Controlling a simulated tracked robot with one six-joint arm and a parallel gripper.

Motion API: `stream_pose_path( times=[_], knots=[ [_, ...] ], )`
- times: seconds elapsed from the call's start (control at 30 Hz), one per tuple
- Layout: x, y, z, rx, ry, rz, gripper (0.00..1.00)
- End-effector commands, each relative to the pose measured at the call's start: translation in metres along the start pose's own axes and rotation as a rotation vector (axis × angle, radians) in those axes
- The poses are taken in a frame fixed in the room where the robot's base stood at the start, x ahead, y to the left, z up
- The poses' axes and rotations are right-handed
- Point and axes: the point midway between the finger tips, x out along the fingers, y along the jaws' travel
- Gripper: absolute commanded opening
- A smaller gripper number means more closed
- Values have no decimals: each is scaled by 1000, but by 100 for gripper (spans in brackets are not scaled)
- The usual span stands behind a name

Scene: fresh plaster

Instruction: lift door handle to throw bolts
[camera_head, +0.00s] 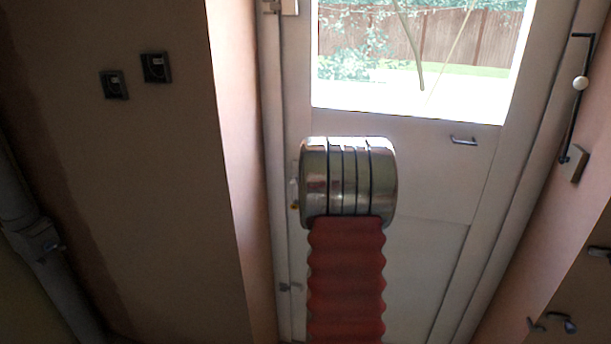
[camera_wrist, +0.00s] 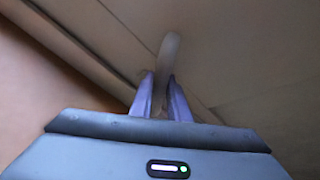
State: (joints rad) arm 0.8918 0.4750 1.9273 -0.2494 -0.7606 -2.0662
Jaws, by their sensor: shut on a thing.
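A pale, curved door handle (camera_wrist: 170,48) stands up between the two purple fingers of my gripper (camera_wrist: 160,79) in the wrist view. The fingers are shut on its lower part, and its upper end bends over above the fingertips. The white door (camera_head: 425,185) with a bright glass pane fills the middle of the head view. There, my metal arm link and red bellows cover part of the door's left side. I cannot make out my fingers or the held handle in the head view.
A small pull (camera_head: 463,140) sits on the door below the glass. Two dark sockets (camera_head: 155,67) are on the left wall. The wall's corner (camera_head: 240,150) stands close left of the door.

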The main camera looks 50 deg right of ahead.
Motion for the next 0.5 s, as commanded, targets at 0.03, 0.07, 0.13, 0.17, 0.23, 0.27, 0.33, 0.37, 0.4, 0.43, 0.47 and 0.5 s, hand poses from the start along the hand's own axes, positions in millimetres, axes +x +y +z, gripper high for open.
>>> stream_pose_path(
  times=[0.03,0.07,0.13,0.17,0.23,0.27,0.33,0.37,0.4,0.43,0.47,0.5],
  knots=[
    [0,0,-3,-4,6,0,0],
    [0,0,-3,-5,6,0,0],
    [0,0,-3,-6,6,-1,0],
    [0,0,-3,-6,6,-1,0],
    [0,0,-3,-6,6,-1,0],
    [0,0,-3,-6,6,0,0],
    [0,0,-3,-6,7,0,0],
    [0,0,-3,-6,7,0,0],
    [0,0,-3,-6,7,0,17],
    [0,0,-3,-5,6,0,19],
    [0,0,-2,-5,6,0,21],
    [0,0,-2,-5,5,0,24]
  ],
)
